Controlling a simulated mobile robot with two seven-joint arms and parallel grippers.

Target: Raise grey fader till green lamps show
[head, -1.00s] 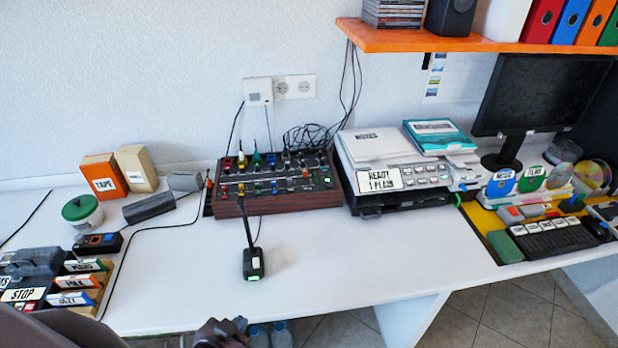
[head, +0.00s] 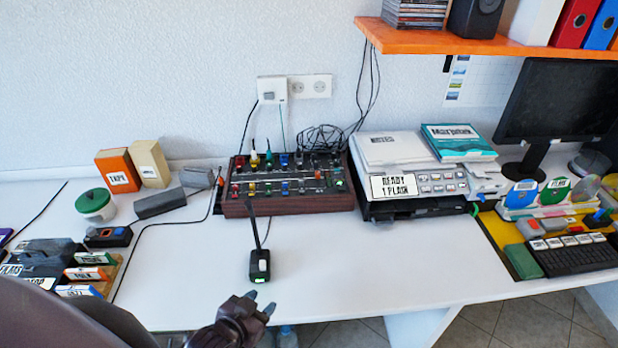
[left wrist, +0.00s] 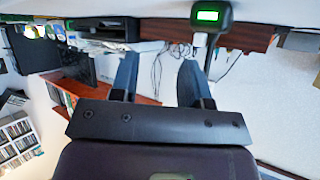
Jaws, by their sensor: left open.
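The dark brown mixing desk (head: 288,207) stands against the wall, left of the printer, with rows of coloured knobs and faders. A grey fader cannot be picked out surely at this size. A small green light (head: 339,184) shows at the panel's right end. My left gripper (head: 260,303) is open and empty at the table's front edge, in front of the desk microphone and well short of the mixer. In the left wrist view its two fingers (left wrist: 157,78) stand apart with nothing between them. My right gripper is not in view.
The black desk microphone (head: 259,266), with a green light, stands between my left gripper and the mixer. A printer (head: 420,183) is right of the mixer. The white table (head: 370,262) is clear in front of the printer.

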